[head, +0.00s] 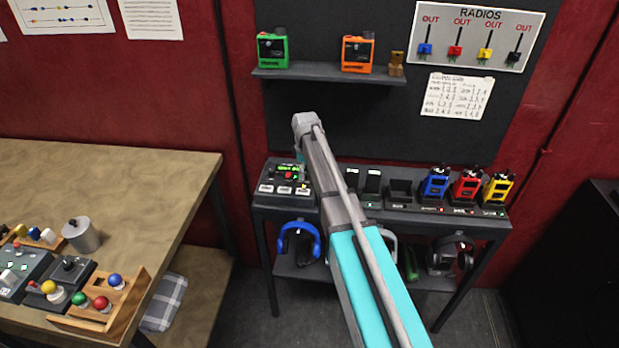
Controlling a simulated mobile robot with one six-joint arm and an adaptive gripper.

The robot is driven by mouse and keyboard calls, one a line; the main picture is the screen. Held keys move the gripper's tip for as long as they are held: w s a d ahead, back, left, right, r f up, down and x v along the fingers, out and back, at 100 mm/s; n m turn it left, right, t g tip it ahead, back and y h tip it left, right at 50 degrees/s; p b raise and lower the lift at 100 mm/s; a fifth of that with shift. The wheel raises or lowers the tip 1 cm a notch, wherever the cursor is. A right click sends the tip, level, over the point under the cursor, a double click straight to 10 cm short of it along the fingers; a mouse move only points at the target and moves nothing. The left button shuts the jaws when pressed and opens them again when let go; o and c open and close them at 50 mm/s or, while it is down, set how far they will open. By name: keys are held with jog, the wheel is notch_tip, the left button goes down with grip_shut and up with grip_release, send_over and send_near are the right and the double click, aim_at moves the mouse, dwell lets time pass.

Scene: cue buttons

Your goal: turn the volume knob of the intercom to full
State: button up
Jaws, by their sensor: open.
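What looks like the intercom (287,177) is a dark box with a lit green display, a small red spot and pale labelled keys along its front. It sits at the left end of the dark side table in the head view. Its volume knob is too small to make out, and my arm covers the box's right edge. My arm reaches up from the bottom right and bends at a grey joint above and just right of the box. My gripper is hidden behind the arm, so its distance from the knob does not show.
Charging slots and blue (435,184), red (467,186) and yellow (497,188) radios stand right of my arm. Headsets hang below, including a blue one (299,241). A shelf (330,73) above holds green and orange devices. A wooden workbench (120,190) stands left.

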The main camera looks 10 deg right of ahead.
jog(key=shift+f, duration=0.5)
